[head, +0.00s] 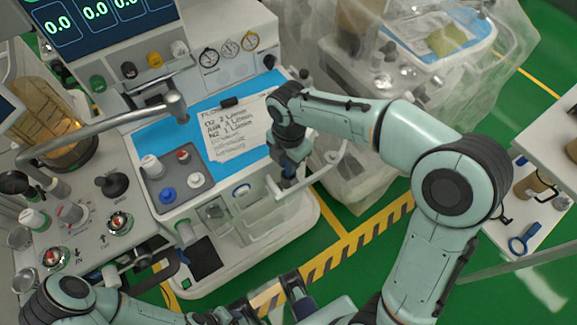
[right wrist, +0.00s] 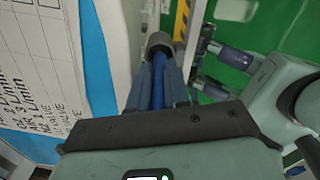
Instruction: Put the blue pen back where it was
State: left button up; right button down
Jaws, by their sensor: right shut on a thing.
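My right gripper (head: 287,178) is at the front right edge of the anaesthesia cart's worktop, beside a pale curved rail. In the right wrist view my right gripper (right wrist: 158,80) is shut on the blue pen (right wrist: 158,88), which shows as a blue strip between the two fingers. A grey round piece (right wrist: 160,42) is at the fingertips; I cannot tell whether it is part of the pen or of the cart. The pen is not clear in the head view. My left arm is low in the head view, and its fingertips cannot be made out.
A written sheet (head: 238,132) lies on the blue worktop mat (head: 190,125), left of the right gripper. A grey tray (head: 178,182) with knobs is farther left. A plastic-covered cart (head: 345,150) stands close on the right. Green floor with yellow-black striping (head: 345,245) is below.

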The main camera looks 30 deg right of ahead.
jog(key=shift+f, duration=1.2)
jog(key=c, duration=1.4)
grip_release()
jog(key=shift+f, duration=0.15)
notch_tip(320, 180, up, 12)
jog(key=p, duration=0.2)
jog(key=shift+r+p, duration=0.2)
jog(key=shift+p, duration=0.1)
